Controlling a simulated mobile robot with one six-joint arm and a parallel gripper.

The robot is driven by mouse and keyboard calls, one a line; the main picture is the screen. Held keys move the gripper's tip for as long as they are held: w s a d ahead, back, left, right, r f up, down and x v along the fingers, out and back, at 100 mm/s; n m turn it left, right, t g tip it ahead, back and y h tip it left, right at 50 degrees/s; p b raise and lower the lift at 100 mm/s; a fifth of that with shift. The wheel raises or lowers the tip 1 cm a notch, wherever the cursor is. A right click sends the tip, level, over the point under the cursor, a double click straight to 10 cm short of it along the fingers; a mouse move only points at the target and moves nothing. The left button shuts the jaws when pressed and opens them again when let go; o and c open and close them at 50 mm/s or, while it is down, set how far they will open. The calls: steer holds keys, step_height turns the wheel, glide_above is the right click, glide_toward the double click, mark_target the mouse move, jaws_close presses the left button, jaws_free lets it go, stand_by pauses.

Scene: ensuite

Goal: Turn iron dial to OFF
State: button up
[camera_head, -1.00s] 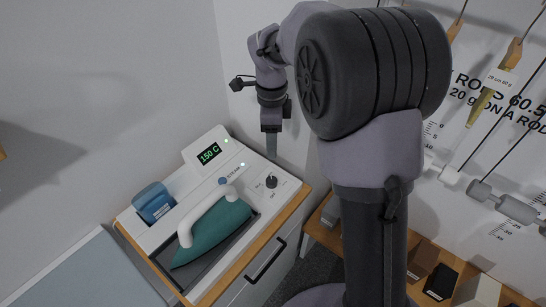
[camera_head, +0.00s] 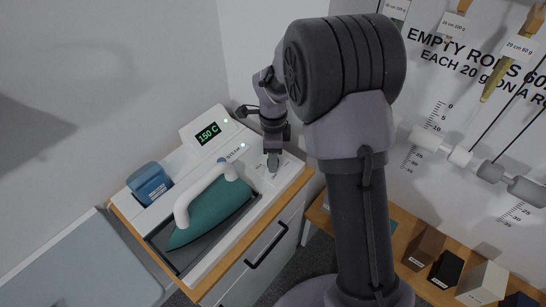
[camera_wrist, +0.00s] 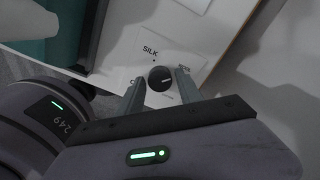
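The iron dial (camera_wrist: 160,78) is a round black knob with a short pale mark, on a white plate. The word SILK stands on the plate beside it; the other labels are partly covered or too small to read. In the wrist view my gripper (camera_wrist: 159,77) is open, with one finger on each side of the dial and small gaps visible. In the head view my gripper (camera_head: 273,166) is down at the dial's plate and hides the dial. The green iron (camera_head: 212,213) with a white handle rests in its station, whose display (camera_head: 208,133) reads 150 C.
A blue container (camera_head: 150,183) sits on the station's left side. The station stands on a wood-edged cabinet with a black handle (camera_head: 267,246). Walls rise close behind. A wooden shelf (camera_head: 397,222) with several blocks and hanging rods are on the right.

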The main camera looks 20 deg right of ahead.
jaws_close()
